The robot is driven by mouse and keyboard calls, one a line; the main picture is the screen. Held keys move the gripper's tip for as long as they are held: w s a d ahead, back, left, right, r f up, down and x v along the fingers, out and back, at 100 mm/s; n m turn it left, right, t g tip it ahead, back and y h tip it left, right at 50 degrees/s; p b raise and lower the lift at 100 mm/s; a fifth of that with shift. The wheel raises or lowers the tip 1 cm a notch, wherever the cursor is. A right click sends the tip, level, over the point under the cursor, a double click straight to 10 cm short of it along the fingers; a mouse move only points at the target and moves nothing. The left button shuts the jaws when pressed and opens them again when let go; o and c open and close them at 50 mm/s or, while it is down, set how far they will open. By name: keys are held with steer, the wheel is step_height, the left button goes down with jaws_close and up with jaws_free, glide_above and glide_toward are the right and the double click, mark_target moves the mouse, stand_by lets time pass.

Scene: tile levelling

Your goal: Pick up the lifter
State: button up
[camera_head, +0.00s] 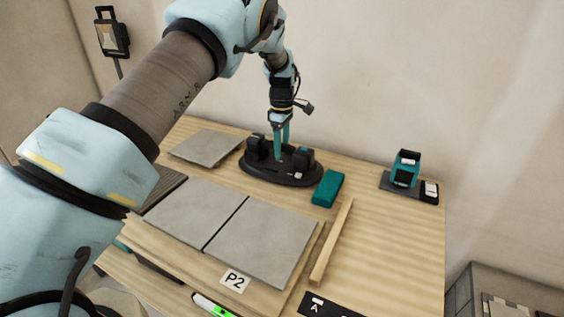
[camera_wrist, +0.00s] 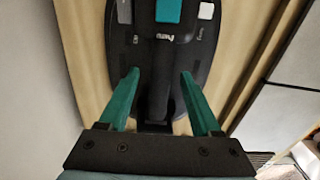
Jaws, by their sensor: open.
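The lifter (camera_head: 264,174) appears to be the dark oval device with black raised blocks at its ends, standing on the wooden table behind the tiles. In the wrist view the lifter (camera_wrist: 200,50) shows a dark body with a teal part and a pale button. My gripper (camera_head: 280,157) points down over its middle, between the raised blocks. In the wrist view my gripper (camera_wrist: 160,74) is open, with one teal finger on each side of a black central part of the lifter. I cannot tell whether the fingers touch it.
Two grey tiles (camera_head: 188,208) lie at the front, and another tile (camera_head: 206,146) lies back left. A teal block (camera_head: 328,188) sits right of the lifter. A wooden strip (camera_head: 332,240) lies in front. A teal-black device (camera_head: 405,168) stands back right. The right tabletop is mostly clear.

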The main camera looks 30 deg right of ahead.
steer(key=shift+f, duration=0.2)
stand_by(0.5)
jaws_close()
stand_by(0.5)
